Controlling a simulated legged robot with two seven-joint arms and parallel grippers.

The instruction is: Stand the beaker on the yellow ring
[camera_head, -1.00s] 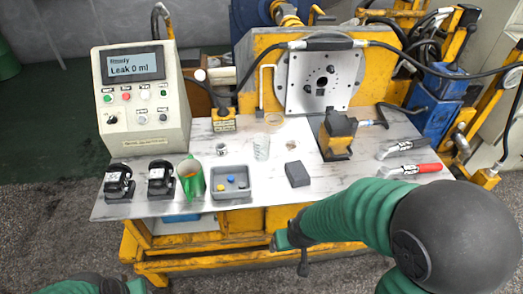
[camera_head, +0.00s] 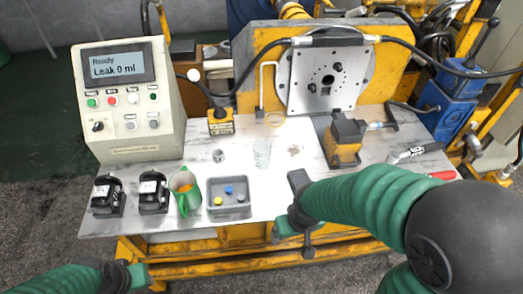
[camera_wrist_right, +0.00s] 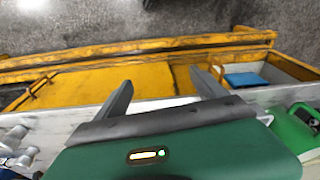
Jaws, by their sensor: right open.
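The clear glass beaker (camera_head: 262,154) stands upright on the pale worktop (camera_head: 240,183), near its middle. The thin yellow ring (camera_head: 275,119) lies flat behind it, close to the yellow upright, with a gap between them. My right gripper (camera_head: 290,238) is in front of the worktop's front edge, below and right of the beaker. The right wrist view shows its two fingers (camera_wrist_right: 160,80) spread and empty. My left gripper (camera_head: 138,275) is low at the left, in front of the table; its fingers are not clear. Neither gripper touches the beaker.
A green mug (camera_head: 185,190), a grey tray (camera_head: 229,210) and a small metal part (camera_head: 219,156) are left of the beaker. A yellow-black device (camera_head: 344,140) stands to the right.

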